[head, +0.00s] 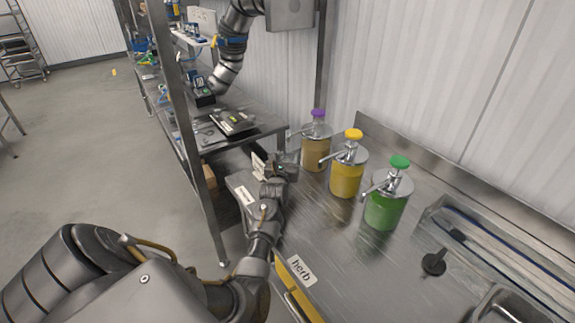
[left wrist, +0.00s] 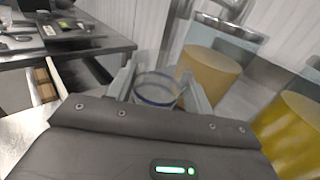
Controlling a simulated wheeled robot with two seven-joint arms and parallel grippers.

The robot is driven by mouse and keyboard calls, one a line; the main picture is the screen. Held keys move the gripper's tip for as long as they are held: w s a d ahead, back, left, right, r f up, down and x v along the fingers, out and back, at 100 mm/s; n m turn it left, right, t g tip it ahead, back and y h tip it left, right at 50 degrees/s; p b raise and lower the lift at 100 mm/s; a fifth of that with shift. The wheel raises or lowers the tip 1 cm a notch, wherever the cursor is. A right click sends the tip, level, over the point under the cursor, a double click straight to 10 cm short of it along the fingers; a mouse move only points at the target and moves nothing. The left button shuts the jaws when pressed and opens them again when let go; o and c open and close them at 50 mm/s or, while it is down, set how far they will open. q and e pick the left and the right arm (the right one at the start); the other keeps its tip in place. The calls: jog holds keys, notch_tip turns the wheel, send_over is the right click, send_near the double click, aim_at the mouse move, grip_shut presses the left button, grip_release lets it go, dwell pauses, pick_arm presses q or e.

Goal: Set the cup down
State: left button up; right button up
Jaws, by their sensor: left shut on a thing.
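A clear cup with a dark blue ring (left wrist: 157,90) stands between the two fingers of my left gripper (left wrist: 160,92) in the left wrist view. The fingers are shut on its sides. In the head view my left gripper (head: 277,163) is over the back left part of the steel counter (head: 330,245), beside the pump bottles. The cup cannot be made out clearly there, and whether its base touches the counter is hidden. My right gripper is not in view.
Three pump bottles stand right of the gripper: a tan one with a purple top (head: 317,150), a yellow one (head: 347,172) and a green one (head: 385,205). A steel shelf (head: 240,142) stands behind left. A black knob-like object (head: 433,264) lies on the counter.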

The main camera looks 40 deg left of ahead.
pick_arm(q)
jog(key=shift+w+d+f+p, duration=0.1)
jog(key=shift+w+f+p, duration=0.05)
jog(key=shift+f+p, duration=0.3)
notch_tip(320, 180, down, 2)
jog(key=shift+f+p, duration=0.1)
jog(key=shift+p, duration=0.2)
jog(key=shift+f, duration=0.15)
jog(key=shift+f, duration=0.2)
jog(key=o, duration=1)
jog(key=shift+c, duration=0.2)
